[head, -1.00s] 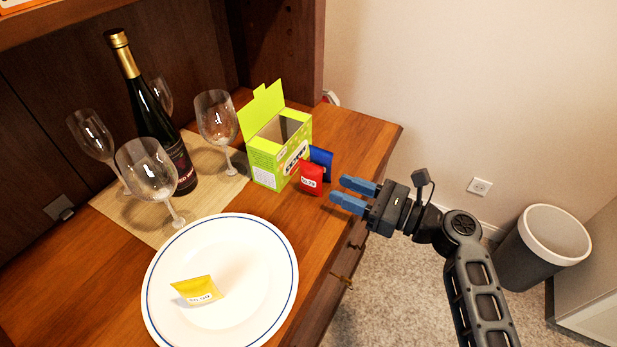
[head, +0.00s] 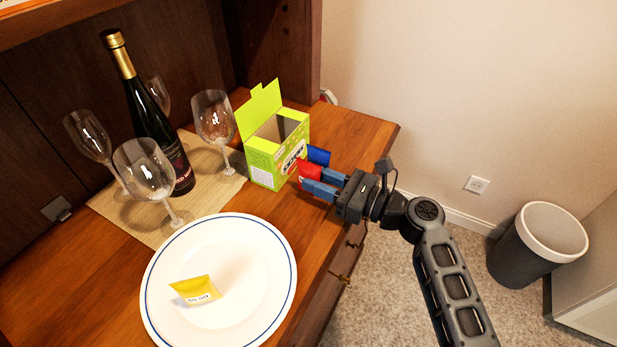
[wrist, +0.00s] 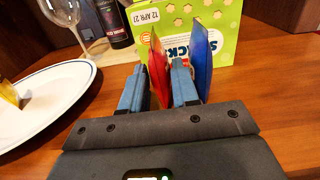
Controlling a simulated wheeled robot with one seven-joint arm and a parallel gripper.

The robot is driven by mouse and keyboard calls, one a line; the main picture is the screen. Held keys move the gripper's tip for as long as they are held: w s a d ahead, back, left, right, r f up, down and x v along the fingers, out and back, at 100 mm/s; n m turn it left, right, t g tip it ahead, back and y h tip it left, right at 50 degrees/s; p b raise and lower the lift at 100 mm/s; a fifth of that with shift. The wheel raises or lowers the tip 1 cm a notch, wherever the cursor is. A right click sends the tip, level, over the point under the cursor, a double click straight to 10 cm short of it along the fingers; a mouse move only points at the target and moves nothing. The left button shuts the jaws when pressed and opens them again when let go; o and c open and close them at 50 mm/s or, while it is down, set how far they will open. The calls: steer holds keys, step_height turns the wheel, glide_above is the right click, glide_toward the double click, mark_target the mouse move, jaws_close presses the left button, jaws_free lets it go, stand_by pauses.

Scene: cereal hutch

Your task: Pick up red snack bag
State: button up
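The red snack bag (head: 308,170) stands on the wooden surface in front of the green box, partly hidden by my fingers in the head view. My gripper (head: 316,180) is open, with its two blue fingers on either side of the red bag. In the wrist view the red bag (wrist: 158,68) stands nearly edge-on between the fingers (wrist: 159,78). I see no clear grip on it. The blue snack bag (wrist: 204,58) is just outside the right finger; it also shows behind the red bag in the head view (head: 318,155).
The open green box (head: 265,165) stands right behind the bags. A white plate (head: 270,240) holding a yellow bag (head: 196,290) is at the front left. Several wine glasses (head: 213,120) and a bottle (head: 150,130) stand left of the box. The surface's right edge is close to my gripper.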

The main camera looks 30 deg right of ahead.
steer(key=shift+c, duration=1)
